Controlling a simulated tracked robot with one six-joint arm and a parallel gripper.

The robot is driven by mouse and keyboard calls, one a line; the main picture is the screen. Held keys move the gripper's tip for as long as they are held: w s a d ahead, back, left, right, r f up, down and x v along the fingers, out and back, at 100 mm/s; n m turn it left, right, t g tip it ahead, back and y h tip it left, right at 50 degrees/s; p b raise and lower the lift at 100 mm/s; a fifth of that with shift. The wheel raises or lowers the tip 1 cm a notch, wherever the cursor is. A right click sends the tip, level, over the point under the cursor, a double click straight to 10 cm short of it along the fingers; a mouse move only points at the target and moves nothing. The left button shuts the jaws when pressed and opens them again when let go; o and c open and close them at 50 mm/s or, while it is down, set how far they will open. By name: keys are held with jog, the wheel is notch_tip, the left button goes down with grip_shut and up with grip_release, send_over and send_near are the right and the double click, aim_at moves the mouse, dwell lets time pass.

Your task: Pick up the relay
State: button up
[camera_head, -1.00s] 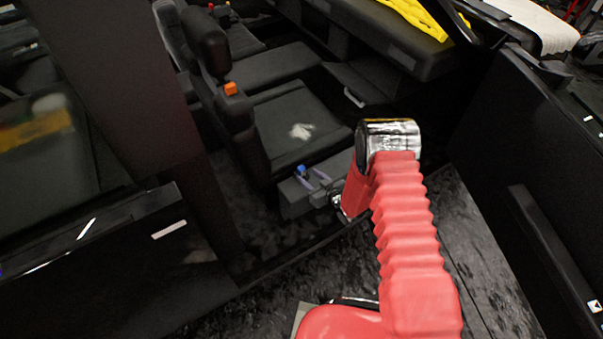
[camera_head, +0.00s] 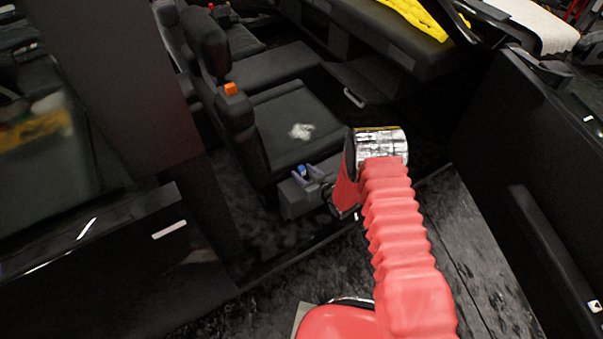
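A small blue block (camera_head: 302,169), which may be the relay, shows at the front edge of the dark car seat (camera_head: 290,110). It is too small to identify for certain. My gripper (camera_head: 307,175) is at the end of my red-sleeved arm, by the seat's front edge. Its two grey-purple fingers are apart, with the blue block at their tips. I cannot tell whether the fingers touch the block. The grey gripper body hides what lies below it.
An orange block (camera_head: 231,89) sits on the side of the seat. A pale patch (camera_head: 301,131) marks the seat cushion. The dark door panel (camera_head: 535,190) stands at the right, and a dark pillar (camera_head: 115,85) and door at the left. Yellow cloth (camera_head: 412,17) lies at the back.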

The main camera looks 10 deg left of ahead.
grip_shut()
dwell(0.3)
jog(key=shift+r, duration=0.1)
notch_tip(320, 180, up, 10)
dwell(0.8)
dwell(0.9)
